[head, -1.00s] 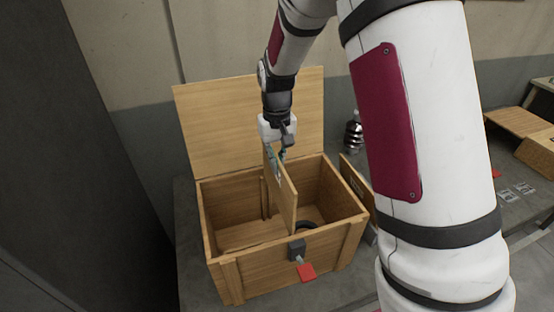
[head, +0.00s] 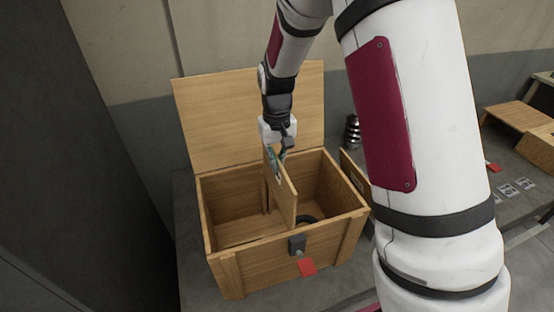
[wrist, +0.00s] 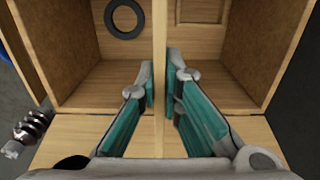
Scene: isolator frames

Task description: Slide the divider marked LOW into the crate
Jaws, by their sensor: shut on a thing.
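The wooden crate (head: 270,270) stands with its lid (head: 250,115) raised at the back. My gripper (head: 278,152) is shut on the upper edge of an upright wooden divider (head: 286,195). The divider is partly down inside the crate, its upper part standing above the rim. A mark near its top is too small and covered to read. In the wrist view the divider (wrist: 159,50) shows edge-on between the two fingers (wrist: 160,88), with a crate compartment on each side. Its lower edge is hidden by the crate's front wall.
A black ring (head: 308,220) lies in the right compartment. A second wooden panel (head: 354,172) stands against the crate's right side. A grey latch (head: 297,245) and red tag (head: 307,267) are on the front. Cards (head: 508,190) lie farther right.

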